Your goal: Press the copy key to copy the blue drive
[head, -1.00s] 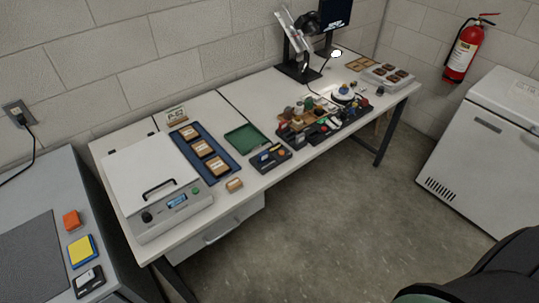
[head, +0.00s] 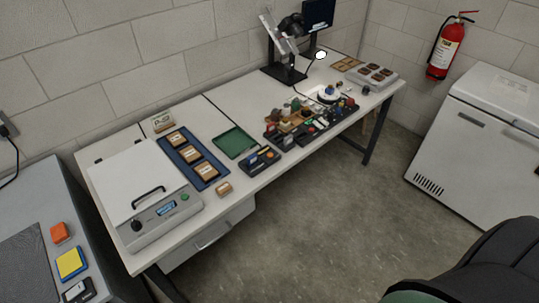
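A small black device (head: 261,168) sits at the front edge of the white bench, right of a green tray. A blue piece (head: 252,161) stands in its top, with small coloured pieces beside it; it looks like the blue drive, but it is too small to be sure. I cannot make out a copy key on the device. Neither of my grippers is in view.
The white bench (head: 222,108) also bears a lidded machine (head: 130,180), a blue tray (head: 210,181) of brown blocks, the green tray (head: 234,143) and cluttered small parts (head: 300,120). A white chest (head: 478,150) stands right. Floor (head: 300,220) before the bench is clear.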

